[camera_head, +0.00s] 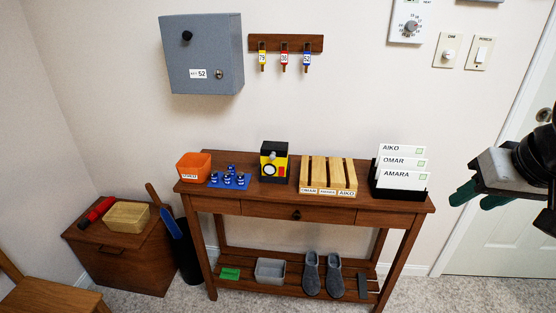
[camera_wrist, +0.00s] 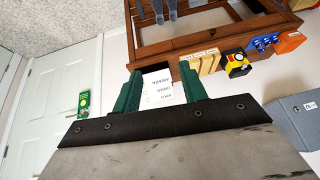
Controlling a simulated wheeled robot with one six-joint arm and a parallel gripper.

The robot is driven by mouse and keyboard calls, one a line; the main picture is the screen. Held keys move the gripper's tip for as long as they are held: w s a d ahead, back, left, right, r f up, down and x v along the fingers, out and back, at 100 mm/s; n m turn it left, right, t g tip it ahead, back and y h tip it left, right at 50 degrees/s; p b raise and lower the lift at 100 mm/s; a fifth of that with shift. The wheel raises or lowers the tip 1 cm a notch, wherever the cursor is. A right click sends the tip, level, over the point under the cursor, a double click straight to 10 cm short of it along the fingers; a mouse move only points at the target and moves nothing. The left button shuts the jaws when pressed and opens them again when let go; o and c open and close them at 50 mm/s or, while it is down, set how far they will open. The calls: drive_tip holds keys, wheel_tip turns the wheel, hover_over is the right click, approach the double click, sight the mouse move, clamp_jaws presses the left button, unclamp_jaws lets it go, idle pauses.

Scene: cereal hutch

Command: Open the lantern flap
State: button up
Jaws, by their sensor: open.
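The lantern (camera_head: 274,162) is a black and yellow box with a round pale lens and a small red mark on its front. It stands upright on the console table, between blue pieces and a slatted wooden rack. It also shows, tilted, in the wrist view (camera_wrist: 236,64). I cannot make out whether its flap is open or shut. My gripper (camera_head: 480,198) is at the far right, well away from the lantern, beyond the table's right end. Its green fingers are open and empty in the wrist view (camera_wrist: 161,82).
The table (camera_head: 290,210) holds an orange bin (camera_head: 193,167), blue pieces (camera_head: 229,178), the slatted rack (camera_head: 328,174) and a card holder (camera_head: 401,174). A grey cabinet (camera_head: 202,50) and key rack (camera_head: 286,43) hang above.

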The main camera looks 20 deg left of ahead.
drive_tip(key=w+a+f+n+t+y, duration=0.1)
drive_tip(key=w+a+f+t+y, duration=0.15)
drive_tip(key=w+a, duration=0.85)
drive_tip(key=w+a+f+n+t+y, duration=0.1)
drive_tip(key=w+a+t, duration=0.2)
drive_tip(key=w+a, duration=0.8)
drive_tip(key=t, duration=0.3)
approach(272, 158)
drive_tip(key=w+d+r, duration=0.3)
drive_tip(key=d+r, duration=0.3)
drive_tip(key=d, duration=0.1)
drive_tip(key=s+a+f+t+h, duration=0.2)
drive_tip(key=s+a+f+t, duration=0.15)
drive_tip(key=a+f, duration=0.55)
drive_tip(key=shift+n+y, duration=0.25)
drive_tip(key=shift+n, duration=0.25)
drive_tip(key=x, duration=0.8)
drive_tip(key=shift+d+r, duration=0.2)
drive_tip(key=shift+d, duration=0.1)
drive_tip(key=shift+t, duration=0.3)
clamp_jaws()
